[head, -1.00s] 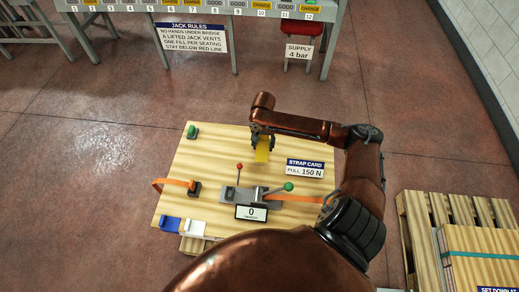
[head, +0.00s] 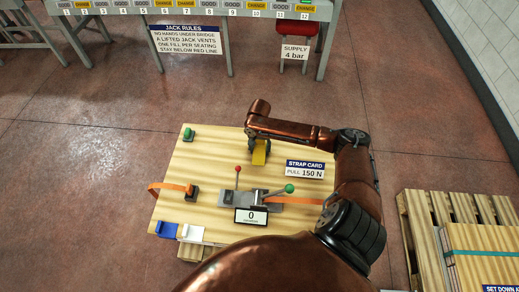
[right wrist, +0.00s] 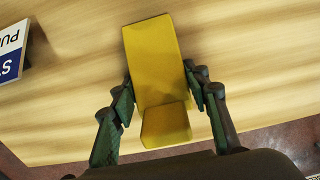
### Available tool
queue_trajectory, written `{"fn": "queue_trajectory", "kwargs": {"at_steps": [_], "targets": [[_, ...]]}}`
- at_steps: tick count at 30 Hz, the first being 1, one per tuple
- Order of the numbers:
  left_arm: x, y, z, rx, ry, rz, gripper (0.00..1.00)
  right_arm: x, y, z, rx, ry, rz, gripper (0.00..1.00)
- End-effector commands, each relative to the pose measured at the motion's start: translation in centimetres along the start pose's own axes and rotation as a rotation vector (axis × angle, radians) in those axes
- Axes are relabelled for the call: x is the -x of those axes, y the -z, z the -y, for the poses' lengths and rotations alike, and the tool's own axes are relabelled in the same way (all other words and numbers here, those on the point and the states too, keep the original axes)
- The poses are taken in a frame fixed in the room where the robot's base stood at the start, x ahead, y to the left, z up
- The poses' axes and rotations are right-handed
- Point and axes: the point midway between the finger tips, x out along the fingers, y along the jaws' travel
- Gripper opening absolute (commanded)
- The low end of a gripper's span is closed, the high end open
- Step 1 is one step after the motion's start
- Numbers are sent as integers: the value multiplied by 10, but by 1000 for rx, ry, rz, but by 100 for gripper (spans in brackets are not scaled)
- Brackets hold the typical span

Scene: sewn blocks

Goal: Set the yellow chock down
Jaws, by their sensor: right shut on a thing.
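The yellow chock (head: 259,154) is over the back middle of the pale wooden board (head: 215,165). My right gripper (head: 258,142) is shut on it. In the right wrist view the chock (right wrist: 155,65) sits between the two dark green-padded fingers (right wrist: 168,102), its long face toward the camera and a shorter sloped part nearest the palm. Wood grain lies behind it. I cannot tell whether its far end touches the board. My left gripper is not in view.
A strap tensioner (head: 265,202) with red and green knobs and an orange strap stands in front of the chock. The strap card (head: 305,169) is to its right. A green button (head: 188,134) sits at the back left.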

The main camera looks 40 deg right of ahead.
Motion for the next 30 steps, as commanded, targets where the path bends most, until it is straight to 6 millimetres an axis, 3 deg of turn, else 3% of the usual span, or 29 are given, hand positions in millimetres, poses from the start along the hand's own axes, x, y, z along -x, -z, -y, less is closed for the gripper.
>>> {"fn": "queue_trajectory", "kwargs": {"at_steps": [9,18,23,30], "targets": [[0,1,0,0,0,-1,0,-1,0,0,0,-1,1,60],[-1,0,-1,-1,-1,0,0,1,0,0,0,-1,-1,60],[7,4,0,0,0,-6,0,24,1,0,0,2,-3,60],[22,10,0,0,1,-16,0,76,1,0,0,2,-3,60]]}}
